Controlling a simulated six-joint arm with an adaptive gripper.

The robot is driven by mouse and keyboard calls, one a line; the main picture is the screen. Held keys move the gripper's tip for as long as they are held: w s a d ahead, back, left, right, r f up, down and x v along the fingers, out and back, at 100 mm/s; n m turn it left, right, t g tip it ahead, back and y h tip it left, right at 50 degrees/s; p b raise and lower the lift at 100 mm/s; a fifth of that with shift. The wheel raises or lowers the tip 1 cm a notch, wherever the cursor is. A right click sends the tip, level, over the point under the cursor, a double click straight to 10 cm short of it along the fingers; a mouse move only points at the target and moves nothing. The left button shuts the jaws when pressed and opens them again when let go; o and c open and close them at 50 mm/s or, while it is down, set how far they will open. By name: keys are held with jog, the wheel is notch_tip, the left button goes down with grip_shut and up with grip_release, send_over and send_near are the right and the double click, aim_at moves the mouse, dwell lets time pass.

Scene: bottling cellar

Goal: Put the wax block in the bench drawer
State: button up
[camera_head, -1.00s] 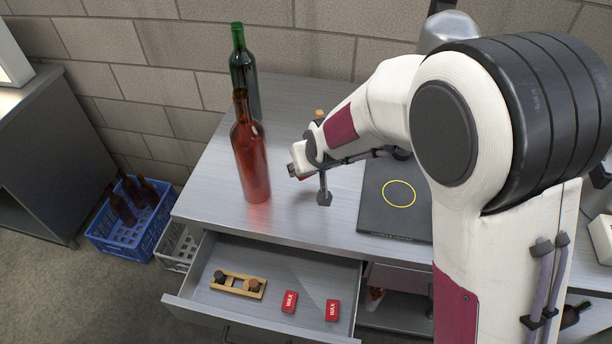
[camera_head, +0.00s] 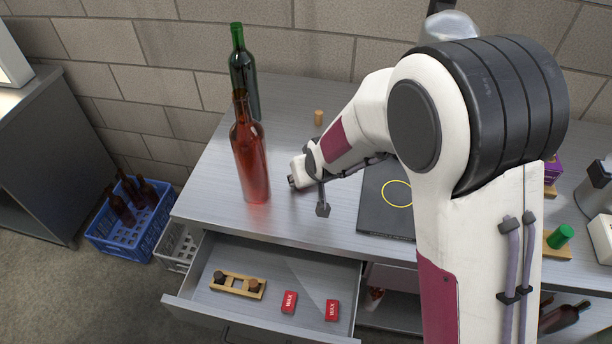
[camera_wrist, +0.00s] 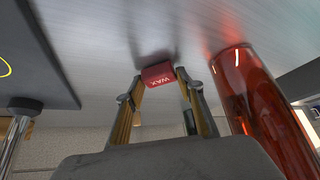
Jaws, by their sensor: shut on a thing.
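A red wax block (camera_wrist: 158,74) with white lettering sits between the fingertips of my gripper (camera_wrist: 160,84) in the wrist view. The gripper is shut on it. The block is over the steel bench top; I cannot tell whether it touches. In the head view my wrist hides the block and fingers. The bench drawer (camera_head: 210,314) is pulled open at the front of the bench. Inside it lie two red wax blocks, one at the middle (camera_head: 289,301) and one at the right (camera_head: 332,310).
A red bottle (camera_head: 251,160) stands close beside my gripper, with a green bottle (camera_head: 243,70) behind it. A cork (camera_head: 318,117) stands farther back. A dark plate with a yellow ring (camera_head: 380,218) lies right.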

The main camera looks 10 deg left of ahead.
jog(key=shift+f, duration=0.1)
jog(key=o, duration=0.9)
jog(key=shift+v, duration=6.05)
jog(key=shift+w, duration=0.15)
jog(key=shift+d, duration=0.1)
